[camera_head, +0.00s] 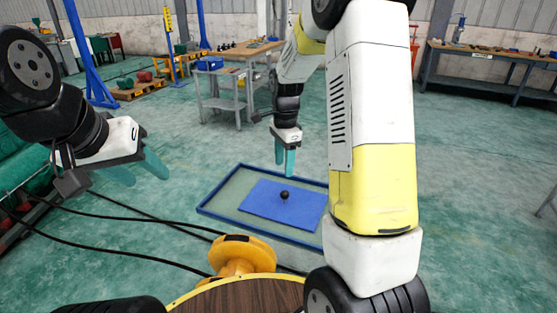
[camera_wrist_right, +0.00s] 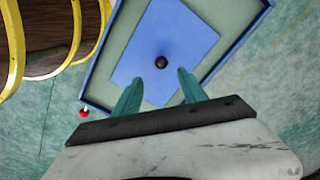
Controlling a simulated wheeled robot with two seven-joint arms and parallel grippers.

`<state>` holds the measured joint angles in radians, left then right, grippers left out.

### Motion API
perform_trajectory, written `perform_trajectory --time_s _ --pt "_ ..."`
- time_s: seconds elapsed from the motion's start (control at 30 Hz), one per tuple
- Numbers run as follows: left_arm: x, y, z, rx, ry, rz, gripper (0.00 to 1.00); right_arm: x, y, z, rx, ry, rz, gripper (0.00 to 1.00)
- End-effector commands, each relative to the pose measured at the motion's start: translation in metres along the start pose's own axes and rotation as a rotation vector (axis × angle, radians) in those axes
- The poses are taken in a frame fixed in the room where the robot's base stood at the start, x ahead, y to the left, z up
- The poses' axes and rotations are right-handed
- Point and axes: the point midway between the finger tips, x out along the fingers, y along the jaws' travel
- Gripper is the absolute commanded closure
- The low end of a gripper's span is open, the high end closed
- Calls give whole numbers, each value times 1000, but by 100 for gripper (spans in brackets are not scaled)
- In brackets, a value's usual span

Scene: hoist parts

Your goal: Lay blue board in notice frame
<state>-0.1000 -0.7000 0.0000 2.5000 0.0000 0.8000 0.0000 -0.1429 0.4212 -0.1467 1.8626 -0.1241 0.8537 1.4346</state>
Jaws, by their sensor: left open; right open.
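The blue board (camera_head: 262,205) lies inside the notice frame, a shallow tray with a blue rim (camera_head: 220,187) and a grey-green floor. A black round knob (camera_head: 285,195) stands on the board. My left gripper (camera_head: 143,172) is open and empty at the left, away from the frame. My right arm hides the frame's right end.
A round wooden top with a yellow edge (camera_head: 240,292) and a yellow rounded part (camera_head: 240,254) stand in front of the frame. Black cables (camera_head: 130,240) cross the floor at left. A small red ball-like thing (camera_wrist_right: 84,113) shows beside the frame. Workbenches stand at the back.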

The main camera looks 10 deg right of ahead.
Motion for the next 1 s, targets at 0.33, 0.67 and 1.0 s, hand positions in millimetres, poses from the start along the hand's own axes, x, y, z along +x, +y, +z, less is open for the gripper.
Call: perform_trajectory --time_s 0.33,0.67,1.0 --pt "0 0 0 0 0 0 52 -119 81 27 -529 8 -244 50" --pt "0 0 0 0 0 0 52 -175 186 61 -1121 204 -460 50" --pt "0 0 0 0 0 0 52 -178 225 75 -1362 334 -511 50"
